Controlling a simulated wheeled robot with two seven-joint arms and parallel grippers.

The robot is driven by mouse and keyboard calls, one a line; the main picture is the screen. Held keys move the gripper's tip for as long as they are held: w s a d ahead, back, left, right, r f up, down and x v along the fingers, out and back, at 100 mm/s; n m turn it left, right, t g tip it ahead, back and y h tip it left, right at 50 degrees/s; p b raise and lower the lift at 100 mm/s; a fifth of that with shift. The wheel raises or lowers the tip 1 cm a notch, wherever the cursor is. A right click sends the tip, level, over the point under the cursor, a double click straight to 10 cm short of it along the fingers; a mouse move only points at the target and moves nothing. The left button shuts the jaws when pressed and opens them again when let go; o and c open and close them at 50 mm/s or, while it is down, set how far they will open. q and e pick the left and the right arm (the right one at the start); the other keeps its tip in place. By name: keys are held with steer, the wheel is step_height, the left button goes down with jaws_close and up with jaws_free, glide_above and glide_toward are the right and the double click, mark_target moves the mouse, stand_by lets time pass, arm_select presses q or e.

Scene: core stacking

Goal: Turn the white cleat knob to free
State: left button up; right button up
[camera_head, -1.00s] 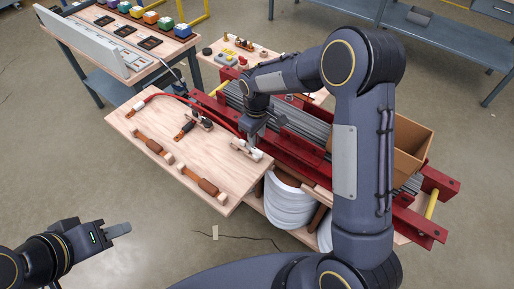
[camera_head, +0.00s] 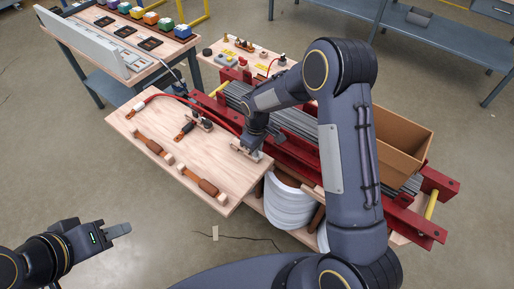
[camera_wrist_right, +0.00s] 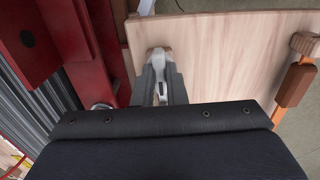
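The white cleat knob (camera_wrist_right: 157,62) shows in the right wrist view between the fingers of my right gripper (camera_wrist_right: 161,84), near the edge of the wooden board (camera_wrist_right: 230,45). The fingers stand on either side of it; I cannot tell whether they press on it. In the head view my right gripper (camera_head: 247,145) is low over the cleat at the board's right edge and hides most of it. A pale end of the cleat (camera_head: 257,157) shows beside it. My left gripper (camera_head: 118,230) is away from the board, over the floor at the lower left; its finger gap is unclear.
Two brown-handled pieces (camera_head: 152,145) (camera_head: 200,182) and a small dark clamp (camera_head: 186,130) lie on the board. A red cable (camera_head: 180,98) runs along its far side. Red rails (camera_head: 290,150) adjoin the right edge. An open cardboard box (camera_head: 405,140) stands right.

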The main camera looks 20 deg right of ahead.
jaws_close()
steer(key=n+b, duration=0.1)
steer(key=n, duration=0.2)
steer(key=shift+n, duration=0.3)
steer(key=n, duration=0.4)
steer(key=shift+n+b, duration=0.3)
steer(key=shift+b, duration=0.05)
steer(key=n, duration=0.4)
steer(key=n+p, duration=0.1)
steer(key=n, duration=0.4)
steer(key=shift+n, duration=0.4)
steer(key=o, duration=0.6)
jaws_free()
